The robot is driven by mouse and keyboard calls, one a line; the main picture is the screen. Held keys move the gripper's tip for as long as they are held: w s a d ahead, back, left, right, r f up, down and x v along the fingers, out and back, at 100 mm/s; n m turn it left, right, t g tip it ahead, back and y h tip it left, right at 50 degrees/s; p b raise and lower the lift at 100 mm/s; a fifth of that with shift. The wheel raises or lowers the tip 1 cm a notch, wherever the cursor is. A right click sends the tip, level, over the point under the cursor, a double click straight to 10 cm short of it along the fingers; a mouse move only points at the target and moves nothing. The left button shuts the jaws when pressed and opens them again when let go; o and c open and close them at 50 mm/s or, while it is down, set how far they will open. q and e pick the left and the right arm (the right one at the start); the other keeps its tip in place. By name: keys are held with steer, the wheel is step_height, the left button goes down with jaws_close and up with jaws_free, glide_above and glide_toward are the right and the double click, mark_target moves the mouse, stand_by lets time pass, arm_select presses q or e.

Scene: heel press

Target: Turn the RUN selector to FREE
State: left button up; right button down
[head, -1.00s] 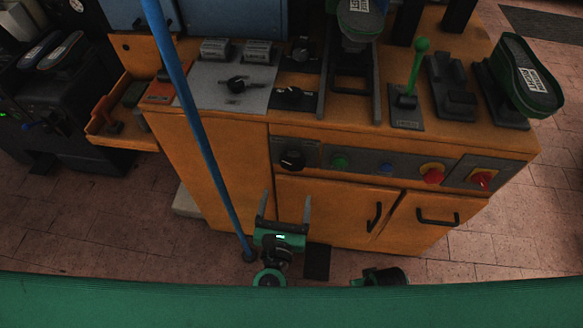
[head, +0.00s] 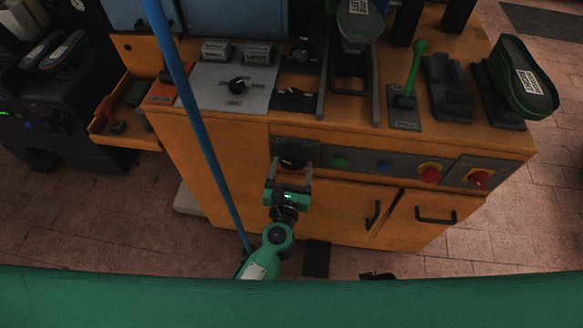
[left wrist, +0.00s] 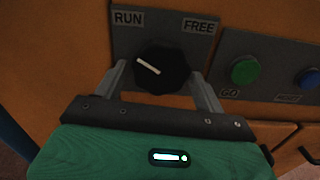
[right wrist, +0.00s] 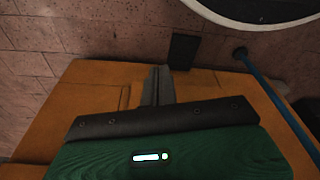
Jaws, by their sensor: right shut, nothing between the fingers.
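The RUN/FREE selector is a round black knob (head: 292,160) at the left end of the grey strip on the orange cabinet front. In the left wrist view the knob (left wrist: 165,66) has a white pointer line toward the upper left, on the RUN label side (left wrist: 128,18). The FREE label (left wrist: 199,26) is at upper right. My left gripper (head: 291,172) is open, its fingers on either side of the knob's lower part; whether they touch it I cannot tell. My right gripper (right wrist: 158,84) is shut and empty, away from the selector.
Right of the selector sit a green GO button (left wrist: 245,71), a blue button (head: 384,167), a red knob on yellow (head: 430,173) and a red switch (head: 479,178). A blue pole (head: 190,105) stands left of my left arm. Cabinet doors with black handles (head: 437,217) lie below.

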arm_select(q)
steer(key=c, duration=0.7)
